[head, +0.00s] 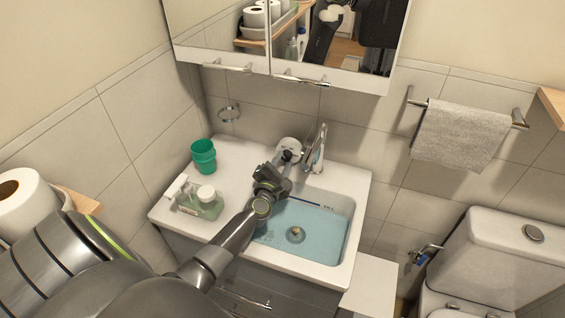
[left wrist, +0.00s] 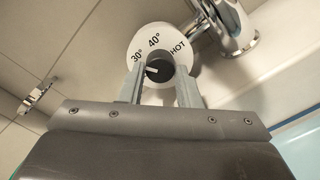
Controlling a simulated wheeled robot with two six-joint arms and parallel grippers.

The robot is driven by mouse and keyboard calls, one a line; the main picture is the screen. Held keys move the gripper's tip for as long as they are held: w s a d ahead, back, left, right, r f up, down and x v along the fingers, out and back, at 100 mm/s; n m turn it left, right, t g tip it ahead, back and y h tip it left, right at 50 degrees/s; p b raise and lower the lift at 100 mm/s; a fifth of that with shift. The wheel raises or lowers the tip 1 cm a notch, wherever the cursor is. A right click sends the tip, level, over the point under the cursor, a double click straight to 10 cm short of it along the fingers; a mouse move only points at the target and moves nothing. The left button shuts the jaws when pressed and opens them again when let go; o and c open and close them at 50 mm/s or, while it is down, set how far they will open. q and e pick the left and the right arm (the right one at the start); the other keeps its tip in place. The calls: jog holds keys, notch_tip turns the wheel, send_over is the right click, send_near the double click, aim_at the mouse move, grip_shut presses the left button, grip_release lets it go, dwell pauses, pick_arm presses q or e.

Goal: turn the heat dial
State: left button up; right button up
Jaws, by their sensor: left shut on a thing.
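The heat dial (head: 290,147) is a white disc on the wall beside the tap, at the back of the sink. In the left wrist view the dial plate (left wrist: 148,37) shows the marks 30°, 40° and HOT, with a dark round knob (left wrist: 158,72) at its lower middle. A white pointer on the knob lies near the 30° side. My left gripper (head: 284,164) reaches over the sink's left edge to the dial. Its fingers (left wrist: 160,82) are on both sides of the knob and shut on it. My right gripper is not in view.
A chrome tap (head: 316,150) stands just right of the dial. The basin (head: 325,254) holds bluish water.

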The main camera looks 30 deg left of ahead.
pick_arm(q)
jog(key=shift+f, duration=0.1)
dwell(0.3)
jog(key=o, duration=1)
jog(key=shift+s, duration=0.1)
jog(key=v, duration=1.2)
